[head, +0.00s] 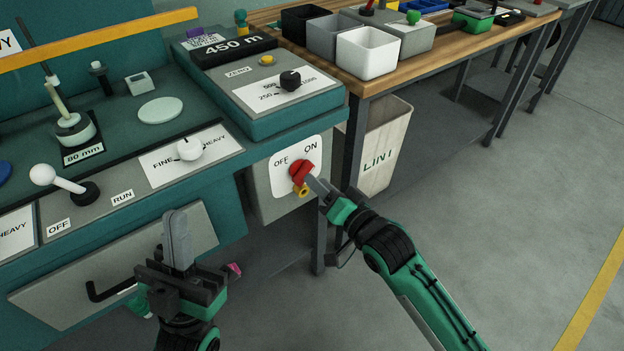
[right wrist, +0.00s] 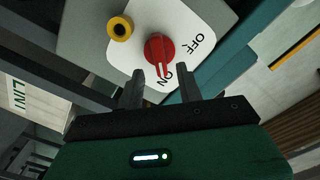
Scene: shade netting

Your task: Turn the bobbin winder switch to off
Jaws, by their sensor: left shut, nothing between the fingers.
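A red rotary switch (head: 301,170) sits on a white plate (head: 283,162) marked OFF and ON, on a grey box at the teal bench's front corner. In the right wrist view the red knob (right wrist: 159,47) has its pale pointer line towards ON. My right gripper (head: 315,183) is at the switch. In the right wrist view its fingers (right wrist: 161,72) are apart, with the knob just beyond and between their tips; I cannot tell whether they touch it. My left gripper (head: 175,218) is shut and empty, in front of the bench's lower panel.
A yellow ring-like part (head: 300,190) sits just below the knob. A white ball lever (head: 43,175) stands by OFF and RUN labels, and a white knob (head: 189,149) by FINE and HEAVY. A crate marked LINI (head: 385,150) stands right of the box. The floor at right is free.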

